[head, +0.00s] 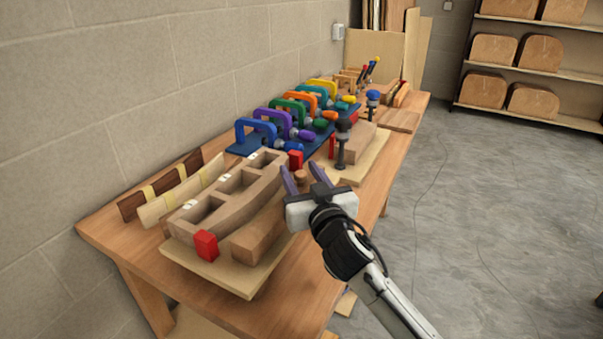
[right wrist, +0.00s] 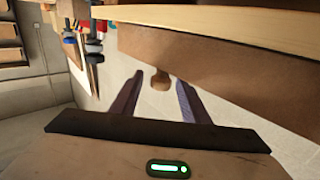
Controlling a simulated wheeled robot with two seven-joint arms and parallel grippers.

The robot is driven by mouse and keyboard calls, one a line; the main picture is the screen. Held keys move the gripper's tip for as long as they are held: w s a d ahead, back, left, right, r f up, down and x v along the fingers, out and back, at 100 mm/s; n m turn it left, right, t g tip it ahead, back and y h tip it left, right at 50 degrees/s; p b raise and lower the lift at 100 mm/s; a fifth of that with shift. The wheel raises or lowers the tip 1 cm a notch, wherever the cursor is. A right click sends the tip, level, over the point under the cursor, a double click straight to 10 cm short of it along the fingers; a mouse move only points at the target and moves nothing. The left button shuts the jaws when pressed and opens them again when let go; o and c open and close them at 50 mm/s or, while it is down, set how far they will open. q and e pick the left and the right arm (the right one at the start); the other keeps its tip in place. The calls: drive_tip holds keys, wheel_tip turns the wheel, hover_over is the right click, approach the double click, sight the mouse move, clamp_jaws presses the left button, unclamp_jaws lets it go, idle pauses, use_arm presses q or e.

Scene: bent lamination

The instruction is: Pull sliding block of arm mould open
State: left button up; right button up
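The arm mould (head: 232,205) is a curved wooden form with open pockets and red end pieces, lying on a pale baseboard near the front of the bench. Its brown sliding block (head: 258,234) lies along the right side, with a round wooden knob (head: 301,176) near its far end. My right gripper (head: 302,172) is open, its purple fingers around the knob. In the right wrist view, the knob (right wrist: 160,82) sits between the fingertips of my gripper (right wrist: 160,78), with gaps on both sides; the block (right wrist: 220,75) is behind it. My left gripper is out of view.
Two wood strips with tape bands (head: 160,187) lie left of the mould by the wall. Coloured clamps (head: 285,112) stand on a blue mat behind. A second mould with a dark clamp (head: 342,140) stands farther back. Floor right of the bench (head: 480,210) is clear.

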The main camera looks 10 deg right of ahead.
drive_tip(key=s, duration=1)
drive_tip(key=shift+s+d+b, duration=0.15)
drive_tip(key=shift+d+b, duration=0.2)
drive_tip(key=shift+d, duration=0.05)
